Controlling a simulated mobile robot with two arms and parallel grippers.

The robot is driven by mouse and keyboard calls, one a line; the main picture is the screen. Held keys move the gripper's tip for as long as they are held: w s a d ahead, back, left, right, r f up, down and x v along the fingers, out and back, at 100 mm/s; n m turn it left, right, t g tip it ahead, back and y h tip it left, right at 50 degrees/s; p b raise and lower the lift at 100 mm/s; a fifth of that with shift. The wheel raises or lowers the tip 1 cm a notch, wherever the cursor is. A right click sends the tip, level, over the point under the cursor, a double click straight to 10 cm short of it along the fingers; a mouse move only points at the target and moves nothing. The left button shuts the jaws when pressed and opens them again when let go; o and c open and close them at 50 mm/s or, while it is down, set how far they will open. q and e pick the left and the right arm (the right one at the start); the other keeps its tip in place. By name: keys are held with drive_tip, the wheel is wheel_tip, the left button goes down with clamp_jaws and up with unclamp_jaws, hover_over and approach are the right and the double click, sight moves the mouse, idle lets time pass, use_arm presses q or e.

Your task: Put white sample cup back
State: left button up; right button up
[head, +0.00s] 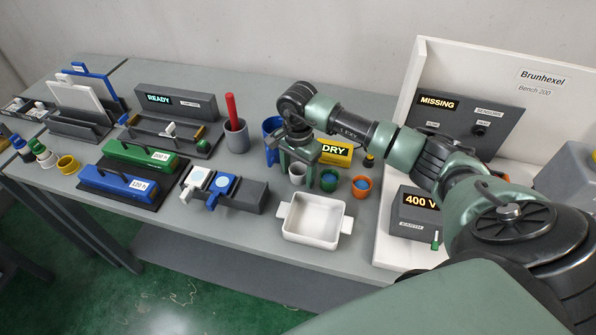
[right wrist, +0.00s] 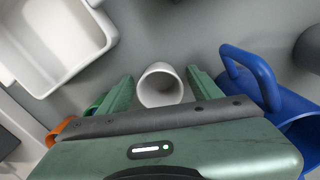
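The white sample cup (head: 297,174) stands upright on the grey bench, behind the white tray. In the right wrist view the cup (right wrist: 160,84) shows its open mouth and looks empty. My right gripper (head: 301,174) points down over it. Its two green fingers (right wrist: 160,84) are apart, one on each side of the cup, with a narrow gap showing on both sides. My left gripper is not in view.
A green cup (head: 329,186) and an orange cup (head: 361,193) stand right of the white cup. A blue jug (right wrist: 265,95) is close beside one finger. The white two-handled tray (head: 312,238) lies in front. A DRY sign (head: 335,152) stands behind.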

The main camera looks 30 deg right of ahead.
drive_tip(key=shift+r, duration=0.2)
drive_tip(key=shift+w+r, duration=0.1)
drive_tip(key=shift+r, duration=0.1)
wheel_tip(320, 180, up, 12)
drive_tip(key=b, duration=0.3)
drive_tip(key=shift+f+b, duration=0.2)
drive_tip(key=shift+b, duration=0.1)
